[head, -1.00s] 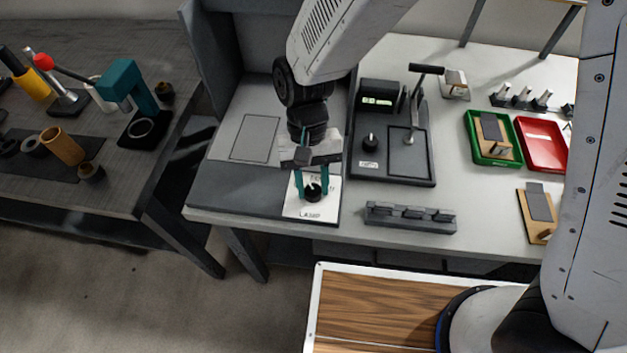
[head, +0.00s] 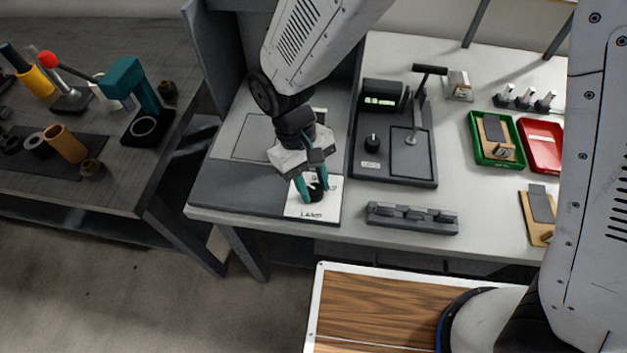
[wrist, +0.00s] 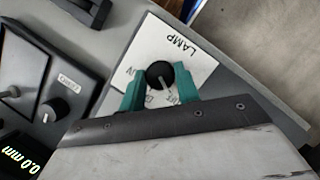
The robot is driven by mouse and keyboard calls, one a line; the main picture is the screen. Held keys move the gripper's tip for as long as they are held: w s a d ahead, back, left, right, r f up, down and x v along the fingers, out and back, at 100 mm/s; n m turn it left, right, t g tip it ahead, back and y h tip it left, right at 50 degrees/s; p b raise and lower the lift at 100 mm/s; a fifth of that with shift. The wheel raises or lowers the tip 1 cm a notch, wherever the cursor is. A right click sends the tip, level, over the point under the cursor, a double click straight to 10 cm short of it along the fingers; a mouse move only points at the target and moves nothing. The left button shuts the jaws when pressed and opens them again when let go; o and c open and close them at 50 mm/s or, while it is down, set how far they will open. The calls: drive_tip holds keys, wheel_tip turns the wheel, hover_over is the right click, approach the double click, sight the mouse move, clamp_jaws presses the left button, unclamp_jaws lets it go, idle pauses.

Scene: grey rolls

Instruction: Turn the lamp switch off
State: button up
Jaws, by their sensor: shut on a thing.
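The lamp switch is a round black knob (wrist: 160,75) with a pale pointer line, on a white plate (wrist: 193,52) marked LAMP. In the head view the knob (head: 316,193) and its plate (head: 299,210) lie at the front left of the light bench. My gripper (head: 313,192) points down over the plate, its two teal fingers on either side of the knob. In the wrist view my gripper (wrist: 160,88) is shut on the knob. The fingers partly cover other lettering on the plate.
Right of the plate is a dark fixture (head: 404,174) with its own small knob (head: 372,143), a display and a lever. A dark slotted rail (head: 412,217) lies at the bench's front. A green tray (head: 489,160) and red tray (head: 541,165) stand farther right.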

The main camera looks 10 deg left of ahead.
sight(317, 184)
drive_tip(key=o, duration=1)
drive_tip(key=shift+r, duration=0.1)
drive_tip(key=v, duration=0.7)
drive_tip(key=shift+w+a+r, duration=0.15)
drive_tip(key=shift+w+r, duration=0.05)
drive_tip(key=shift+r, duration=0.1)
drive_tip(key=d, duration=0.1)
drive_tip(key=s+d, duration=0.1)
drive_tip(key=d, duration=0.1)
drive_tip(key=shift+s+r, duration=0.25)
drive_tip(key=shift+r, duration=0.05)
drive_tip(key=s+d+r+m+t+y, duration=0.1)
drive_tip(key=d+r, duration=0.4)
drive_tip(key=d, duration=0.5)
drive_tip(key=s+d+r+m+t+y, duration=0.1)
drive_tip(key=d+r+m, duration=0.4)
drive_tip(key=d, duration=0.5)
drive_tip(key=s+d+r+m+t+y, duration=0.1)
drive_tip(key=s+d+r, duration=0.4)
drive_tip(key=d, duration=0.6)
drive_tip(key=shift+d+r+m+t, duration=0.1)
drive_tip(key=shift+r+m+t, duration=0.6)
drive_tip(key=shift+m, duration=0.4)
